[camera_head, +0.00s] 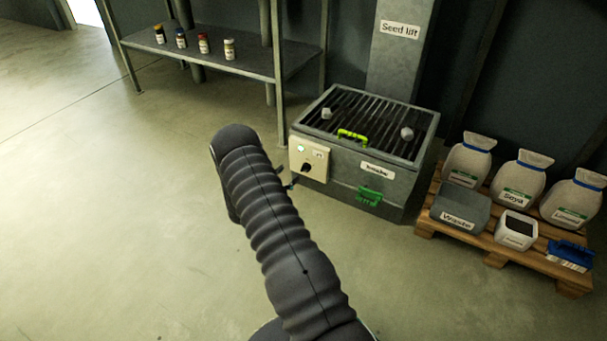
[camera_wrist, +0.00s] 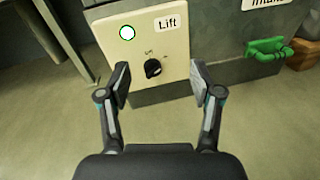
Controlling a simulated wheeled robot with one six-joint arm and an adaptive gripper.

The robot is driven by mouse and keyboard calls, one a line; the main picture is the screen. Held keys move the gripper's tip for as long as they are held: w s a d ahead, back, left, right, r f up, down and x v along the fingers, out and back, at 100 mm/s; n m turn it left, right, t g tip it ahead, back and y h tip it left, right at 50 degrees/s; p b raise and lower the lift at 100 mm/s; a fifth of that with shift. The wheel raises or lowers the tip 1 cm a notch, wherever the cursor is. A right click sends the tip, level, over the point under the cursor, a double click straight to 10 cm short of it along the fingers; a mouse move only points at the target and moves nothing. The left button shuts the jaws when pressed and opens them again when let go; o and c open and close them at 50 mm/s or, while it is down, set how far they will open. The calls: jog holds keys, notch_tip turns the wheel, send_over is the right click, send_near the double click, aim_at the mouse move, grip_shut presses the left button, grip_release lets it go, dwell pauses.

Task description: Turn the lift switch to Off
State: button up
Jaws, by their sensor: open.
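The lift switch is a black rotary knob (camera_wrist: 153,68) on a cream control box (camera_wrist: 177,43), below a "Lift" label and a round lamp (camera_wrist: 127,33) with a green rim. The knob's pointer is tilted toward the upper right; its small position labels are too blurred to read surely. In the head view the knob (camera_head: 306,168) sits on the box (camera_head: 310,155) at the front left of the seed lift hopper. My gripper (camera_wrist: 159,80) is open, its two fingers to the left and right of the knob, with nothing between them. In the head view my arm mostly hides it.
The grated hopper (camera_head: 345,150) has a yellow-green handle (camera_head: 352,136) on top and a green handle (camera_head: 369,196) in front. A pallet (camera_head: 490,240) with sacks and bins stands at right. A shelf (camera_head: 240,58) with several bottles stands behind. The floor at left is clear.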

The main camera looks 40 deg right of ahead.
aim_at(306, 169)
notch_tip(306, 169, down, 9)
jog(key=n+t, duration=0.3)
jog(key=b+x, duration=0.1)
jog(key=x, duration=1.2)
jog(key=shift+w+f+y, duration=0.3)
jog(key=shift+w+f, duration=0.05)
jog(key=c, duration=1.1)
jog(key=shift+b, duration=0.35)
jog(key=shift+c, duration=0.2)
